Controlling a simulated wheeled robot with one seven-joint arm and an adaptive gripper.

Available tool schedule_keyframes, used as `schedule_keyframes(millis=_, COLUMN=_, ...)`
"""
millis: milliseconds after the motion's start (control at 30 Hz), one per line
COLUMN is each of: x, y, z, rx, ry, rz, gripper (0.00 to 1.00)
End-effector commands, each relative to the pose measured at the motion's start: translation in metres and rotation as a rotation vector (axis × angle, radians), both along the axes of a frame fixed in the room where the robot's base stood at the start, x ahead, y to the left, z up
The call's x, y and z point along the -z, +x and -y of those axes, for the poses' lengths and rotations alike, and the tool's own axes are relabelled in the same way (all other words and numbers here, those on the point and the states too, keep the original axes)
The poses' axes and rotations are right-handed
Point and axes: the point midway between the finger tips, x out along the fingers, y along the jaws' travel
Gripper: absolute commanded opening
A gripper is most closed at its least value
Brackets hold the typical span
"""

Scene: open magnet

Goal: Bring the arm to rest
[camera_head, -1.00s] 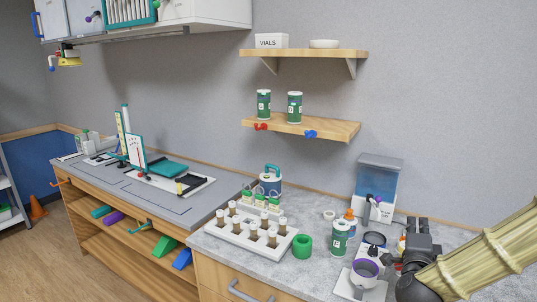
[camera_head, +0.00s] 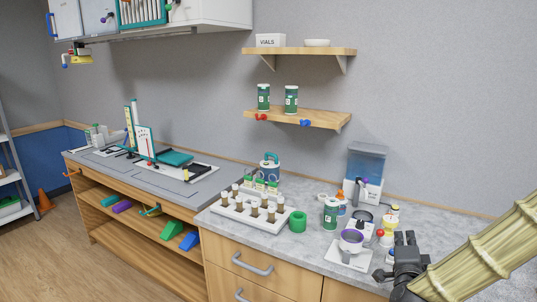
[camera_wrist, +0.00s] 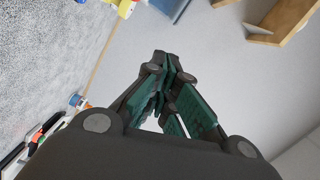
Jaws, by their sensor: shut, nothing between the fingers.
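My gripper (camera_head: 405,238) is at the lower right of the head view, at the end of my tan, ribbed arm. It is dark grey, shut and empty, with its fingers pointing up. It stands to the right of the white cup with a purple rim and in front of several small items on the counter. In the wrist view the fingers (camera_wrist: 165,62) meet at their tips, with green pads inside, against the plain grey wall. The wrist view shows nothing held.
Two wooden shelves (camera_head: 300,118) hang on the wall. Open wall space lies above the gripper.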

Motion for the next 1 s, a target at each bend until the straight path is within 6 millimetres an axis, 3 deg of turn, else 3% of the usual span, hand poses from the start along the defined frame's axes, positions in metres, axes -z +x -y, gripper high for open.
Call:
schedule_keyframes(millis=267, x=0.077, y=-0.009, z=-0.025, rx=-0.098, ry=-0.093, rz=-0.185, gripper=0.0)
schedule_keyframes(millis=467, x=0.169, y=-0.032, z=-0.052, rx=-0.231, ry=-0.206, rz=-0.408, gripper=0.0)
schedule_keyframes(millis=767, x=0.32, y=-0.107, z=-0.095, rx=-0.502, ry=-0.39, rz=-0.79, gripper=0.0)
schedule_keyframes(millis=1000, x=0.424, y=-0.197, z=-0.119, rx=-0.753, ry=-0.519, rz=-1.079, gripper=0.0)
